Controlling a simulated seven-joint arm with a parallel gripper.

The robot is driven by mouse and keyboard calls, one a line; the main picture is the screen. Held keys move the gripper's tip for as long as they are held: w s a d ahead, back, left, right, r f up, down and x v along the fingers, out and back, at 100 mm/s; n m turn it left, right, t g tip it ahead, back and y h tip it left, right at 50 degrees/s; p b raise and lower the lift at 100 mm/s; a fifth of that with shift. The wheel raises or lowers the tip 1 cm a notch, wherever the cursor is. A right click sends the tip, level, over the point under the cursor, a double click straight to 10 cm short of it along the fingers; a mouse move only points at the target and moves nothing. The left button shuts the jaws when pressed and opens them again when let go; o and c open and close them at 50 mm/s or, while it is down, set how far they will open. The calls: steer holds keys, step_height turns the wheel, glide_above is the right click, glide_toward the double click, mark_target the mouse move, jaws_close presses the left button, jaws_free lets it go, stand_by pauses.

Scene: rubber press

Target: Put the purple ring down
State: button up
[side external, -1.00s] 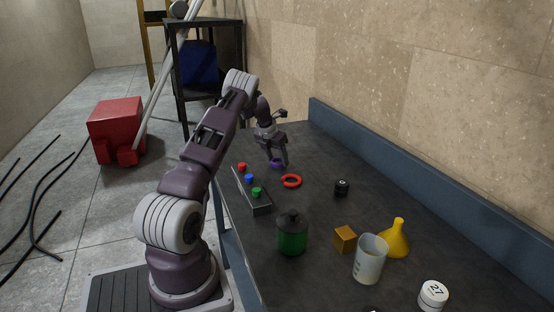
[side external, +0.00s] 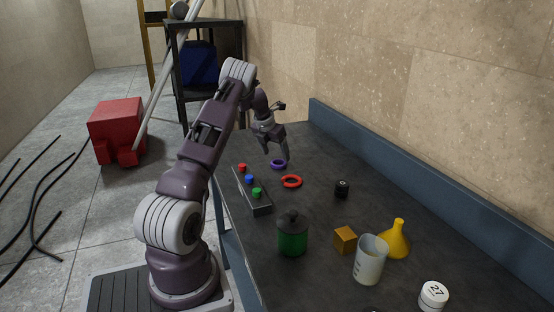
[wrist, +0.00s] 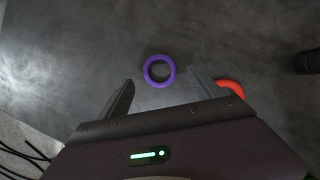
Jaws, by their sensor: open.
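The purple ring (side external: 279,165) lies flat on the dark table top. It also shows in the wrist view (wrist: 159,58), just beyond the fingertips and between their lines. My gripper (side external: 278,155) is above the ring. In the wrist view, its two fingers are spread apart (wrist: 160,83), with nothing between them. A red ring (side external: 292,181) lies on the table close to the purple one. In the wrist view, the red ring (wrist: 231,87) is partly hidden behind the right finger.
A button box (side external: 252,190) with red, blue and green buttons stands at the table's left edge. A black weight (side external: 342,188), green bottle (side external: 292,238), orange cube (side external: 345,239), beaker (side external: 369,262), yellow funnel (side external: 397,240) and white weight (side external: 433,296) stand nearer the camera.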

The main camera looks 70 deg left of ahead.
steer(key=w+v, duration=0.1)
steer(key=v, duration=0.8)
steer(key=w+d+r+m+t+h, duration=0.1)
steer(key=w+d+r+m, duration=0.1)
steer(key=d+r+m, duration=0.3)
steer(key=w+d+r+m, duration=0.2)
steer(key=d+r, duration=0.1)
steer(key=d, duration=0.4)
steer(key=s+d+r+m+h, duration=0.1)
steer(key=d+r+m, duration=0.25)
steer(key=d, duration=0.35)
steer(key=s+d+r+m, duration=0.1)
steer(key=d+r+m, duration=0.1)
steer(key=d+m, duration=0.4)
steer(key=s+d+r+m+h, duration=0.15)
steer(key=d+m, duration=0.25)
steer(key=d, duration=0.5)
steer(key=s+d+r+m, duration=0.1)
steer(key=s+d+m, duration=1)
steer(key=d+m, duration=0.25)
steer(key=s+d+f+m, duration=0.1)
steer(key=s+m, duration=0.3)
steer(key=s+d+f+m, duration=0.2)
steer(key=s+m, duration=0.2)
steer(key=s, duration=0.1)
steer(key=shift+d+f+m+t+y, duration=0.3)
steer(key=shift+m+t+y, duration=0.1)
steer(key=shift+y, duration=0.05)
